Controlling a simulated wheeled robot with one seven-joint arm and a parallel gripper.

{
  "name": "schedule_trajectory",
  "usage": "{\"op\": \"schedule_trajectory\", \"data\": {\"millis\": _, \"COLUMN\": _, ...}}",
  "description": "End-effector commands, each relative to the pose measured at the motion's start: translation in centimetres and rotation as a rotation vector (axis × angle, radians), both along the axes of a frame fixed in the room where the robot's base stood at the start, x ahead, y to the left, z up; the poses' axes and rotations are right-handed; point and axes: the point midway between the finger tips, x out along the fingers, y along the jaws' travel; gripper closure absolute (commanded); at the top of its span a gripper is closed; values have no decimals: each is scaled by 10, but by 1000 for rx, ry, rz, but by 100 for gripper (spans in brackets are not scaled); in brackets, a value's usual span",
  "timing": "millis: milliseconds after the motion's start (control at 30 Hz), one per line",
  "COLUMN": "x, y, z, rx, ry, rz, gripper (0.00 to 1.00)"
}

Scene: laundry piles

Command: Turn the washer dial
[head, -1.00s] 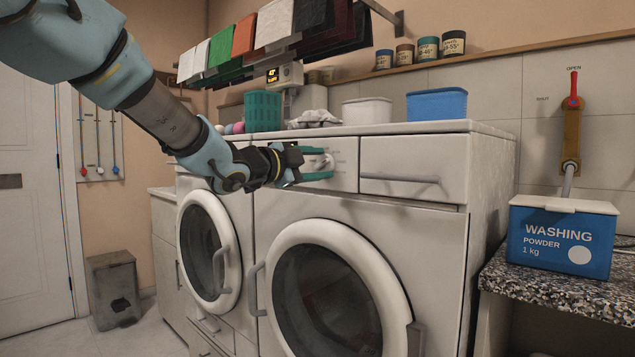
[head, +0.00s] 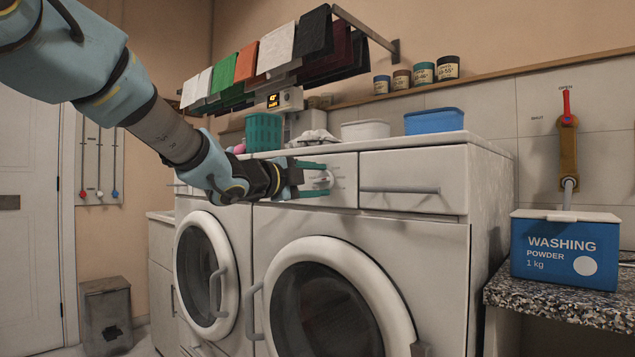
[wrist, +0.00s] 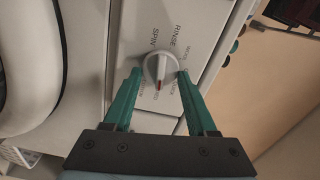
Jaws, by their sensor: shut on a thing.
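The washer dial (wrist: 160,66) is a round white knob with a raised grip bar and a red mark, on the white control panel (wrist: 190,32). In the wrist view the red mark points down the picture, toward my palm. The words SPIN and RINSE show above the knob; other labels are partly hidden by the fingers. My gripper (head: 322,180) has green fingers, one on each side of the dial, and is shut on it. In the head view the dial is mostly hidden between the fingers. The washer's round door (head: 325,300) is below, closed.
A drawer with a bar handle (head: 400,190) is right of the dial. A second round-door machine (head: 205,260) stands left. A green basket (head: 263,132) and a blue tub (head: 434,122) stand on top. Folded cloths (head: 276,47) hang above. A washing powder box (head: 564,248) sits on the right counter.

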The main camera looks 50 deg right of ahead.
Motion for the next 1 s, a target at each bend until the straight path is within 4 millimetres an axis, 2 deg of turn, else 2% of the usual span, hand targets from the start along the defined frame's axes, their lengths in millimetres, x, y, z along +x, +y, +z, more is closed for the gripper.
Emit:
{"op": "schedule_trajectory", "data": {"millis": 67, "x": -1, "y": 0, "z": 0, "rx": 0, "ry": 1, "rz": -1, "gripper": 98}}
{"op": "schedule_trajectory", "data": {"millis": 100, "x": 0, "y": 0, "z": 0, "rx": 0, "ry": 1, "rz": -1, "gripper": 40}}
{"op": "schedule_trajectory", "data": {"millis": 333, "x": 0, "y": 0, "z": 0, "rx": 0, "ry": 1, "rz": -1, "gripper": 14}}
{"op": "schedule_trajectory", "data": {"millis": 667, "x": 0, "y": 3, "z": 0, "rx": -1, "ry": 1, "rz": 0, "gripper": 12}}
{"op": "schedule_trajectory", "data": {"millis": 767, "x": 1, "y": 14, "z": 0, "rx": -1, "ry": 1, "rz": 1, "gripper": 12}}
{"op": "schedule_trajectory", "data": {"millis": 1000, "x": 4, "y": 61, "z": 0, "rx": 1, "ry": 0, "rz": 3, "gripper": 12}}
